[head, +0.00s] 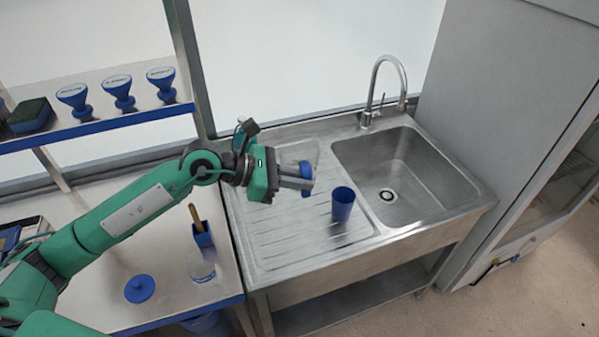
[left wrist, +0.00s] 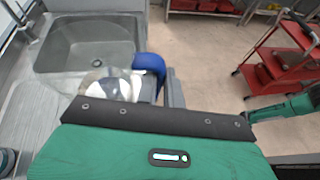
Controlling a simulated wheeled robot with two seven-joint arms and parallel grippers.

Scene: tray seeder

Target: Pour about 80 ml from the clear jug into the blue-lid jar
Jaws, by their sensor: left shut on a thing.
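My left gripper (head: 302,182) is shut on the blue handle of the clear jug (head: 295,153), above the ribbed drainboard. The jug also shows in the left wrist view (left wrist: 100,84), with its blue handle by the fingers. Its liquid level cannot be told. An open clear jar (head: 201,270) stands on the white counter at lower left, well apart from the jug. A round blue lid (head: 139,288) with a knob lies on the counter beside the jar. My right gripper is not seen in the head view.
A blue cup (head: 343,203) stands on the drainboard near the sink basin (head: 400,175). A blue holder (head: 203,236) with a wooden-handled tool stands behind the jar. A shelf (head: 130,115) with several blue-based items is above the counter. A red cart (left wrist: 285,60) stands on the floor.

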